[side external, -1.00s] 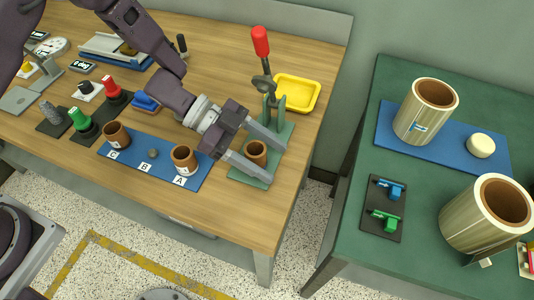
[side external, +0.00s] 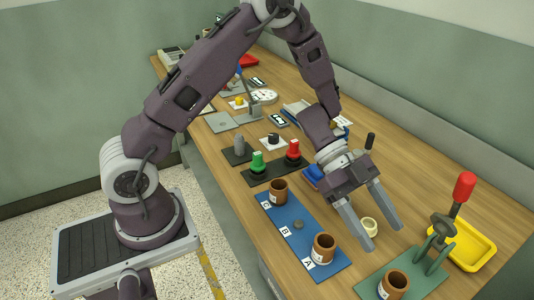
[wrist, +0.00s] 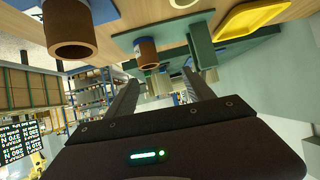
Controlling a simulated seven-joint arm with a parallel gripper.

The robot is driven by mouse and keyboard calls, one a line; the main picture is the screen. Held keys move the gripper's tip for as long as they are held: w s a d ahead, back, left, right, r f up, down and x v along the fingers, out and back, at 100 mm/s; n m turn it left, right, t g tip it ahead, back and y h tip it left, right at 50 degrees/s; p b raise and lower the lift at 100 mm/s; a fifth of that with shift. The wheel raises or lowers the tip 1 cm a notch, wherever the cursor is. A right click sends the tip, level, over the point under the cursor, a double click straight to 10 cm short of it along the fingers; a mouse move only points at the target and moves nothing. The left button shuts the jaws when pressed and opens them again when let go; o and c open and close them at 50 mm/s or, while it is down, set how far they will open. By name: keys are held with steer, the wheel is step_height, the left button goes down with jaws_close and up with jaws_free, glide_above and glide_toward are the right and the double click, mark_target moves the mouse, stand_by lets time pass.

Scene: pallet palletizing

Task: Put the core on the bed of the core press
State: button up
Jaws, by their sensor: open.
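The core press has a green base plate (side external: 421,276), a green upright frame and a lever with a red handle (side external: 464,187). A brown tubular core (side external: 393,284) with a white label stands upright on the press's green plate, at the bottom of the side view; it also shows in the wrist view (wrist: 147,53). My gripper (side external: 385,238) is open and empty, its fingers apart, to the upper left of that core and clear of it. A second brown core (side external: 323,248) stands by mark A on a blue board, and a third (side external: 278,191) stands by mark C.
The blue board (side external: 328,270) has a small grey disc (side external: 298,225) by mark B. A cream ring (side external: 370,227) sits between my fingers in the picture. A yellow tray (side external: 487,246) lies behind the press. Green (side external: 258,163) and red (side external: 293,150) knobs stand farther back.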

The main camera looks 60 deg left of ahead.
steer(key=w+a+r+n+t+y, duration=0.45)
steer(key=w+a+r+t, duration=0.2)
steer(key=w+r, duration=0.2)
steer(key=s+a+r+n+t+y, duration=0.3)
steer(key=s+a+r+n+y, duration=0.3)
steer(key=a+r+y, duration=0.35)
steer(key=s+a+f+n+g+h, duration=0.1)
steer(key=s+n+g, duration=0.4)
steer(key=s, duration=1.9)
steer(key=shift+s+f+n+h, duration=0.25)
steer(key=shift+n+h, duration=0.25)
steer(key=shift+n, duration=0.55)
